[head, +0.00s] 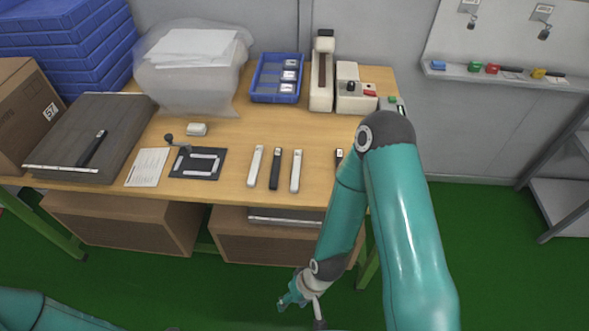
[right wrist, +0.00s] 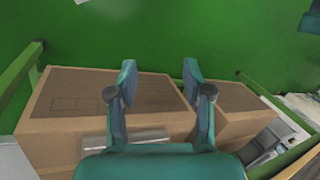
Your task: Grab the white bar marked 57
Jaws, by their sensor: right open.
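Two white bars lie on the wooden table (head: 225,133): the left white bar (head: 255,166) and the right white bar (head: 296,171). A black bar (head: 275,169) lies between them, apart from both. The marks on the bars are too small to read. My right gripper (head: 297,303) hangs low in front of the table, below the tabletop and clear of the bars. In the right wrist view it (right wrist: 158,82) is open and empty, facing cardboard boxes. My left gripper is out of view; only part of my left arm shows.
Another dark bar (head: 339,156) is partly hidden behind my right arm. A black frame plate (head: 198,176) and a paper sheet (head: 147,167) lie left of the bars. A blue tray (head: 258,97) and devices stand at the back. Cardboard boxes (head: 120,220) are under the table.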

